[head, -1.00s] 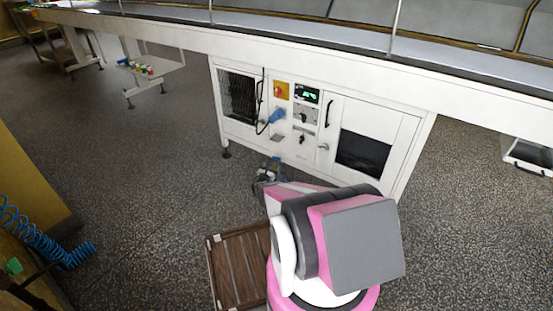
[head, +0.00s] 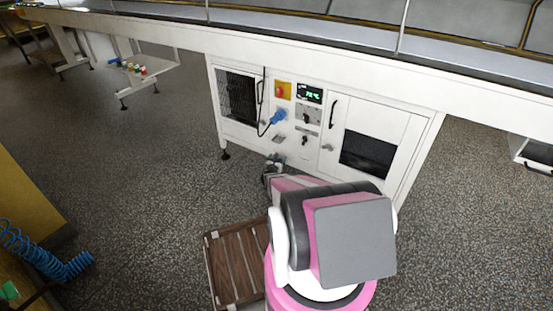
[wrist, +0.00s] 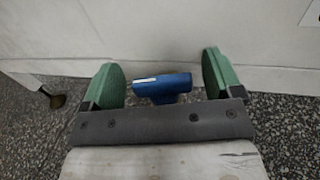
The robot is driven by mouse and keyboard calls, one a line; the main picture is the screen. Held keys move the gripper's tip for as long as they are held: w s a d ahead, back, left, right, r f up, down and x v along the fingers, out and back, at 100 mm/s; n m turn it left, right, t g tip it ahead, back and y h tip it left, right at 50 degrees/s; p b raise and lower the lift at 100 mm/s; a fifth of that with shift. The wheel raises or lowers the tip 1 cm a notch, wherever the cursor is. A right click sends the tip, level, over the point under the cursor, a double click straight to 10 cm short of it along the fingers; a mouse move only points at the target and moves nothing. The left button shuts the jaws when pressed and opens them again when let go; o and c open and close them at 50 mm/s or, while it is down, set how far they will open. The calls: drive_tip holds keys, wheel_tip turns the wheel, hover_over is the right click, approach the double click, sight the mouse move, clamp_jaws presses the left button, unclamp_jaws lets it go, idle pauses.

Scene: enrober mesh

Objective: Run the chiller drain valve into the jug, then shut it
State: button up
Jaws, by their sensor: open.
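The chiller cabinet (head: 312,155) is white and stands under the conveyor, with a lit green display on its front. In the wrist view a blue handle (wrist: 162,86), apparently the drain valve's, sticks out low at the cabinet's front. My gripper (wrist: 164,76) is open, with one green pad on each side of the blue handle. There is a gap on both sides, and neither pad seems to touch it. In the head view my gripper is small at the cabinet's lower edge, and my arm hides part of that area. I cannot make out the jug in either view.
A red-and-yellow switch (head: 283,91) and a blue plug (head: 278,116) with a dark cable are on the cabinet front. A brown slatted crate (head: 235,262) stands on the floor beside my arm. The speckled floor to the left is mostly clear.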

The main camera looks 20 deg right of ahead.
drive_tip(key=c, duration=0.9)
drive_tip(key=shift+w, duration=0.1)
drive_tip(key=shift+m+g+h, duration=0.9)
drive_tip(key=shift+g+h, duration=0.1)
drive_tip(key=shift+h, duration=0.1)
drive_tip(key=shift+m+g+h, duration=0.6)
drive_tip(key=shift+g, duration=0.1)
